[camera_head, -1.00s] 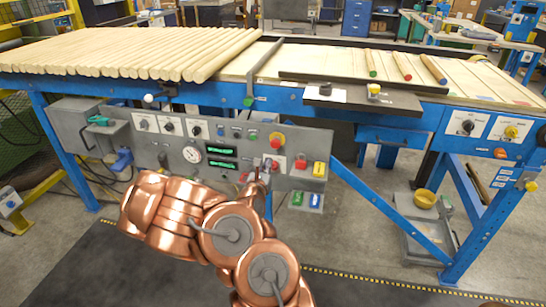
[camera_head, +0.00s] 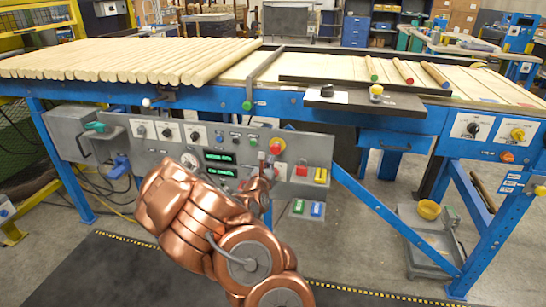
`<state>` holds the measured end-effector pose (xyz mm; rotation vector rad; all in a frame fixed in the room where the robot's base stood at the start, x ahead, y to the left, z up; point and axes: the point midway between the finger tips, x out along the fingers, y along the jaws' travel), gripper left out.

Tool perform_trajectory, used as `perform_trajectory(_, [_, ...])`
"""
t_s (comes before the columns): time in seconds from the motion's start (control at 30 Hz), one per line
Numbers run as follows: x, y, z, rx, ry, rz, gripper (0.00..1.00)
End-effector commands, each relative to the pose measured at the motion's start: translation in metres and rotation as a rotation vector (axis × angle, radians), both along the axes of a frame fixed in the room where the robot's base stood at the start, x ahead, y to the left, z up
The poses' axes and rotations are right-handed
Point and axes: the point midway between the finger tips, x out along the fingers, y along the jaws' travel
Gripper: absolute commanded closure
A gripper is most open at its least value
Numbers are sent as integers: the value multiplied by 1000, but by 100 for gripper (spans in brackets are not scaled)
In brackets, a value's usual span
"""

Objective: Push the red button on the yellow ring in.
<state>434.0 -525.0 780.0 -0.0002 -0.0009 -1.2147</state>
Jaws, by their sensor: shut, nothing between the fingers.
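The red button (camera_head: 277,146) is a round mushroom head on a yellow ring, on the grey control panel (camera_head: 345,150) under the front of the blue machine. My copper arm reaches up to the panel from below. My gripper (camera_head: 262,162) is shut and empty, just left of and below the red button in the picture. Its fingertips are small and partly hidden by my arm, so I cannot tell whether they touch the panel. The button's face is not covered.
Green displays (camera_head: 220,157) and a round gauge (camera_head: 190,160) are to the left. Green and blue buttons (camera_head: 317,208) hang below. Another orange-red button (camera_head: 507,156) is on the far-right blue frame.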

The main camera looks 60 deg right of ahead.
Motion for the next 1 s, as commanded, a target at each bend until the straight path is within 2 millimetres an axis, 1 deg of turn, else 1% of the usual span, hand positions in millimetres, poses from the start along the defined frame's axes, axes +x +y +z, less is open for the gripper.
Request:
perform_trajectory(0.2, [7, -22, 0, 0, -2, -2, 100])
perform_trajectory(0.43, [14, -38, 0, 2, -2, 0, 100])
perform_trajectory(0.6, [16, -43, 0, 1, 1, 0, 100])
perform_trajectory(1.0, [19, -42, 1, 1, 1, 4, 100])
